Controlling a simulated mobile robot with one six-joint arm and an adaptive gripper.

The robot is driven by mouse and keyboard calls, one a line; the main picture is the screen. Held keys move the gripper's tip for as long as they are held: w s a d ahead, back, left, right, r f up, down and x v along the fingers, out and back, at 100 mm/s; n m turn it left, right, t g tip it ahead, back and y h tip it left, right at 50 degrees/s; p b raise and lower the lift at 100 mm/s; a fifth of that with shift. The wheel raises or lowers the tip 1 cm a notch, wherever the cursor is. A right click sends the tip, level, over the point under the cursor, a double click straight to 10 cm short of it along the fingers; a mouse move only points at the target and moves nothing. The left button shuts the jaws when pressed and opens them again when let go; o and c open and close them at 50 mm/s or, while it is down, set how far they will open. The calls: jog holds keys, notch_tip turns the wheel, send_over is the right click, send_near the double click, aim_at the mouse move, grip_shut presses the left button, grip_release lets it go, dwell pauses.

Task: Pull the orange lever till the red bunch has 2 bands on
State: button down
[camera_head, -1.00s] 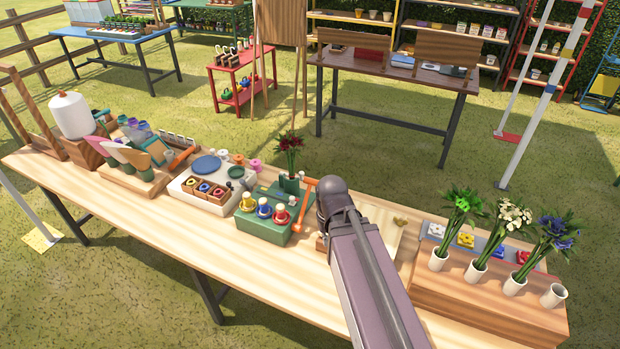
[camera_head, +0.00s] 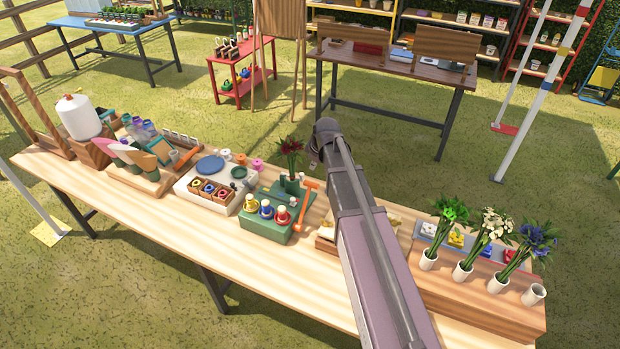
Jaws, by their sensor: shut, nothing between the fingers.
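The red bunch (camera_head: 290,150) stands upright in a green holder (camera_head: 292,186) near the middle of the bench. Whether any bands are on its stems is too small to tell. An orange lever (camera_head: 306,203) stands tilted at the right side of the green unit, just left of my arm. In front of the bunch, a green block (camera_head: 265,229) carries a yellow, a blue and a red knob. My arm's far joint shows above and right of the red bunch. My gripper is hidden, and no fingers show near the lever.
A wooden stand (camera_head: 470,297) at the right holds white cups, some with green, white and blue bunches. A white tray (camera_head: 190,193) with small boxes, a rack of tubes (camera_head: 140,180) and a white bottle (camera_head: 78,117) stand left. The bench front (camera_head: 190,240) is clear.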

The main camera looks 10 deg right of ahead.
jog(key=shift+f, duration=0.15)
dwell(0.3)
jog(key=b, duration=1)
send_over(309, 184)
jog(key=s, duration=0.3)
notch_tip(309, 184, down, 9)
jog(key=shift+w+d+f+b, duration=0.15)
jog(key=shift+w+f+b, duration=0.35)
jog(key=shift+f+b, duration=0.3)
jog(key=shift+w+d+f+b, duration=0.1)
jog(key=shift+w+f+b, duration=0.4)
jog(key=shift+f, duration=0.4)
jog(key=shift+w+a+f, duration=0.1)
